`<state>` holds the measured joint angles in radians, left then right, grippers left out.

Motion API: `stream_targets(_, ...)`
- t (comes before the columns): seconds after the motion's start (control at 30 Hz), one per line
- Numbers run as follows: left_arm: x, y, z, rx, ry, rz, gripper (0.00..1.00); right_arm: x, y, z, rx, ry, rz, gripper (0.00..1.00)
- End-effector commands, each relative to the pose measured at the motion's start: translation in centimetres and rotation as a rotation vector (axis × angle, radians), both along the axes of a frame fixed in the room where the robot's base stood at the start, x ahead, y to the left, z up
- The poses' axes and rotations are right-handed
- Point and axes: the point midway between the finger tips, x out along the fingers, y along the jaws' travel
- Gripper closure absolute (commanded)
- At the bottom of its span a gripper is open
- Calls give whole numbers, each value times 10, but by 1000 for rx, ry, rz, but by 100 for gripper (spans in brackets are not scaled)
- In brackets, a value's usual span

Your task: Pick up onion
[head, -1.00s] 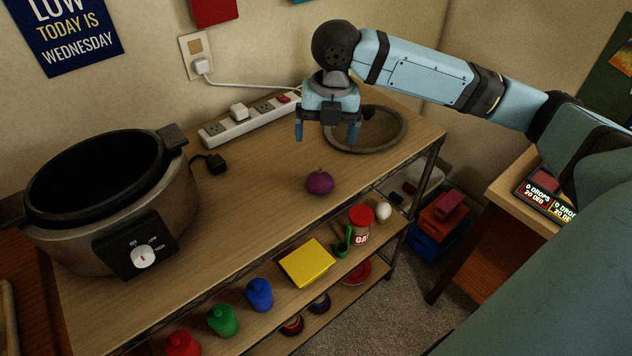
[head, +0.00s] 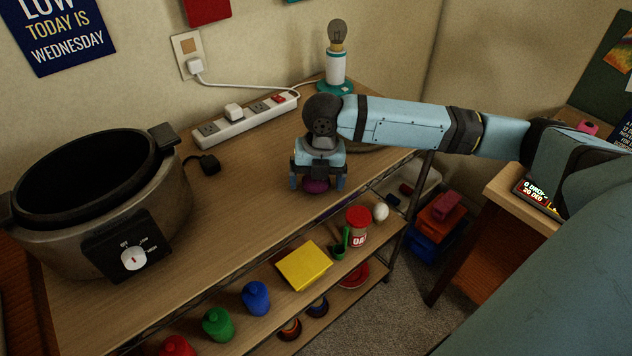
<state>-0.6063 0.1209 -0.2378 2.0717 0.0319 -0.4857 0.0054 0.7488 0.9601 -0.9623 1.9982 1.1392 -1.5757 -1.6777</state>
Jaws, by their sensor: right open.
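The purple onion (head: 316,186) rests on the wooden top shelf (head: 235,205), toward its right part. My right gripper (head: 317,185) points down over the onion, with one finger on each side of it. The jaws are open, and I cannot tell whether either finger touches the onion. The gripper body hides the onion's upper part. My left gripper does not show.
A slow cooker (head: 150,205) stands at the left of the top shelf. A power strip (head: 245,120) and a lamp (head: 337,70) are along the wall. The lower shelf holds a yellow box (head: 304,266), a red-lidded jar (head: 358,225) and several coloured bottles.

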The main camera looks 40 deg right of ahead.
Motion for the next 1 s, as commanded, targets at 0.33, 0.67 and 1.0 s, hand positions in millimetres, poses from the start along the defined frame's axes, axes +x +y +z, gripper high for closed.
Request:
stream_targets(0.33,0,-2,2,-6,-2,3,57,0,0,-1,0,-1,-1,38)
stream_targets(0.67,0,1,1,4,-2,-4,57,1,0,-1,0,-2,-1,64)
stream_targets(1.0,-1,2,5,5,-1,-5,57,1,-1,27,0,-6,-2,64)
